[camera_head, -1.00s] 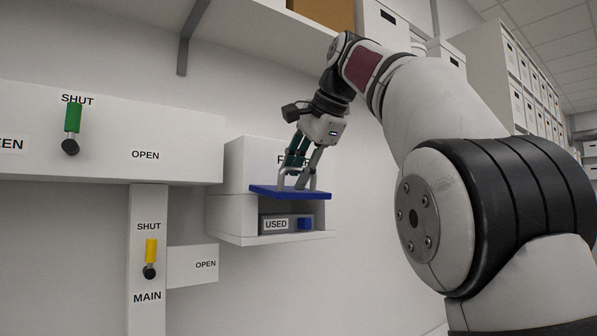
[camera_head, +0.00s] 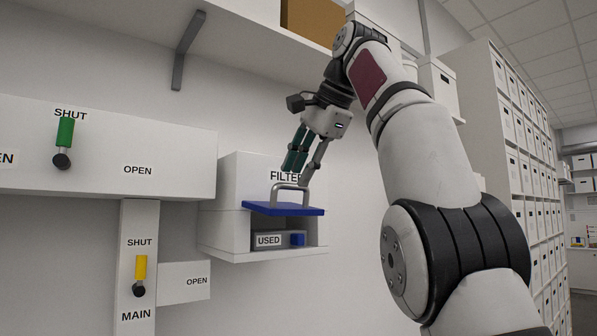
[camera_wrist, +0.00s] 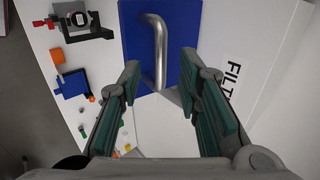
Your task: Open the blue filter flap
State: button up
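The blue filter flap (camera_head: 285,209) stands out level from the front of the white filter box (camera_head: 240,174), with the opening below it uncovered. Its grey metal handle (camera_head: 290,187) rises from its top face. My gripper (camera_head: 302,172) is just above the handle, apart from it. In the wrist view the flap (camera_wrist: 185,25) and its handle (camera_wrist: 157,50) lie beyond the fingertips, and my gripper (camera_wrist: 160,80) is open with nothing between its fingers.
Inside the box under the flap sits a grey cartridge marked USED (camera_head: 268,240) with a blue knob. Left are a green lever (camera_head: 65,135) and a yellow lever (camera_head: 140,270). A shelf (camera_head: 240,30) hangs above. In the wrist view, small coloured parts (camera_wrist: 70,85) lie below.

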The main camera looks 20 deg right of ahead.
jog(key=s+d, duration=0.3)
jog(key=s, duration=0.8)
jog(key=shift+s+d, duration=0.15)
jog(key=shift+d, duration=0.2)
dwell(0.6)
